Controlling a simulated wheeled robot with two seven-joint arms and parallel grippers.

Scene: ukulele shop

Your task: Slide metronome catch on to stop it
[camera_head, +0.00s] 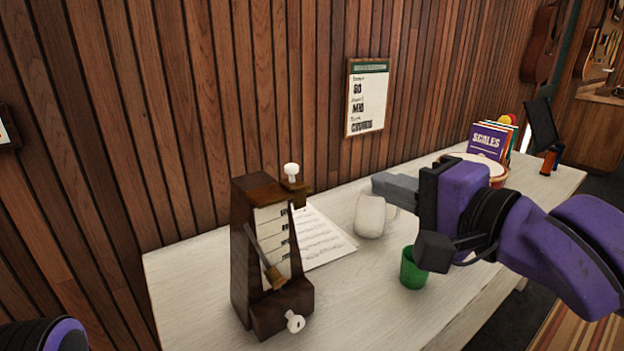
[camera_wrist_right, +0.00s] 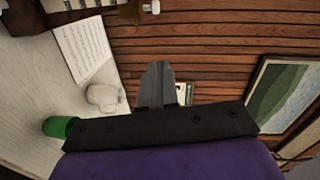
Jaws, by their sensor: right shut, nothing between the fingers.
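A dark wooden metronome (camera_head: 246,262) stands upright on the white table at the left. Its pale scale face has a pendulum rod with a brass weight (camera_head: 273,277), tilted. A white knob (camera_head: 291,170) sits on a small wooden block at its top right, and another white knob (camera_head: 294,321) is at its lower front. Part of the metronome shows at the top edge of the right wrist view (camera_wrist_right: 85,10). My right gripper (camera_head: 382,186) is shut and empty, in the air above the table, to the right of the metronome and apart from it. My left gripper is out of view.
A white mug (camera_head: 370,215) and a green cup (camera_head: 411,270) stand between the metronome and my right arm. Sheet music (camera_head: 325,238) lies behind the metronome. A drum (camera_head: 487,168) and books (camera_head: 489,139) are farther right. A wooden wall (camera_head: 200,120) closes off the back.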

